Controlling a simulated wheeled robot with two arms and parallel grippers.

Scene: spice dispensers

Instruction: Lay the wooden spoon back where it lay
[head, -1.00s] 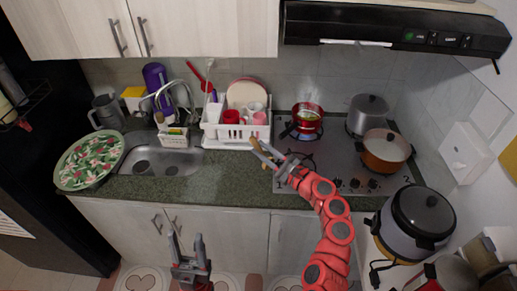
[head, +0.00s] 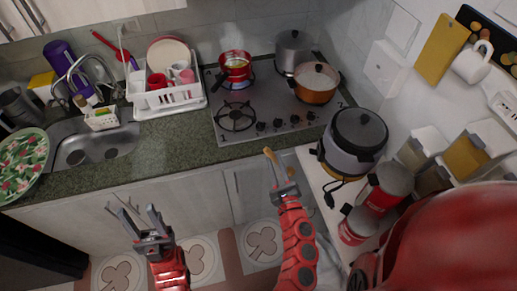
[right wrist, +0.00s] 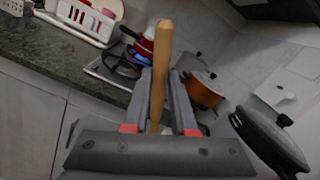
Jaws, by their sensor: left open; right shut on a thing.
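My right gripper (head: 277,176) is shut on the wooden spoon (head: 268,153) in the head view. It holds the spoon in front of the counter's front edge, near the rice cooker's left side. In the right wrist view the spoon (right wrist: 162,52) stands up between the two fingers, its light wooden end past their tips; the rest is hidden by the gripper. My left gripper (head: 138,214) is open and empty, in front of the lower cabinets.
The gas stove (head: 265,105) carries a red pan (head: 235,64) over a flame and an orange pot (head: 315,84). A rice cooker (head: 354,140) and red canisters (head: 388,188) stand on the right side surface. The green counter (head: 185,136) before the dish rack (head: 166,100) is clear.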

